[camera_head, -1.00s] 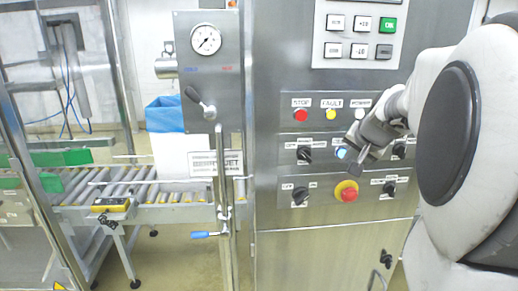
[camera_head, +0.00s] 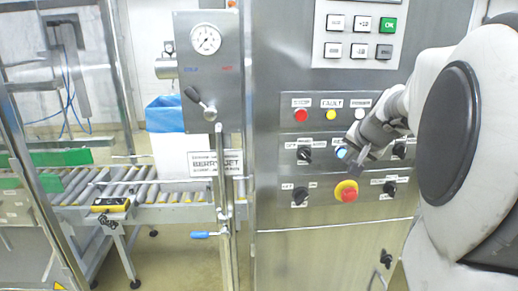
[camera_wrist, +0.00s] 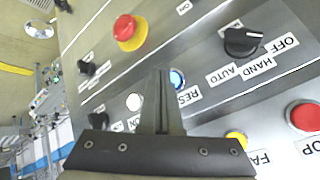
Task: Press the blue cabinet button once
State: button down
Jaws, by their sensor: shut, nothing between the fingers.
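The blue button (camera_head: 341,153) is lit and sits in the middle row of the steel cabinet panel, under a label. In the wrist view the blue button (camera_wrist: 178,78) shows just right of my fingertips, partly hidden by them. My gripper (camera_head: 355,172) is shut and empty, close in front of the panel; in the head view it lies just below and right of the button. In the wrist view my gripper (camera_wrist: 161,74) points at the panel beside the button. I cannot tell whether the fingertips touch it.
A red emergency knob on a yellow ring (camera_head: 347,191) is below the button. Black rotary switches (camera_head: 304,153) flank it, and red (camera_head: 301,115) and yellow (camera_head: 331,114) buttons are above. A keypad (camera_head: 360,37) is higher. A roller conveyor (camera_head: 160,192) stands left.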

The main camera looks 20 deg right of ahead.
jog(key=shift+w, duration=0.1)
jog(key=shift+w+d, duration=0.1)
jog(key=shift+w, duration=0.25)
jog(key=shift+w+d, duration=0.1)
jog(key=shift+w, duration=0.25)
dwell(0.5)
jog(key=shift+s, duration=0.15)
dwell(0.3)
jog(key=shift+s+a+b, duration=0.2)
jog(key=shift+s+b, duration=0.15)
jog(key=shift+s, duration=0.25)
jog(key=s, duration=0.2)
jog(key=s+a+b, duration=0.1)
jog(key=s, duration=0.2)
jog(key=shift+a+r, duration=0.1)
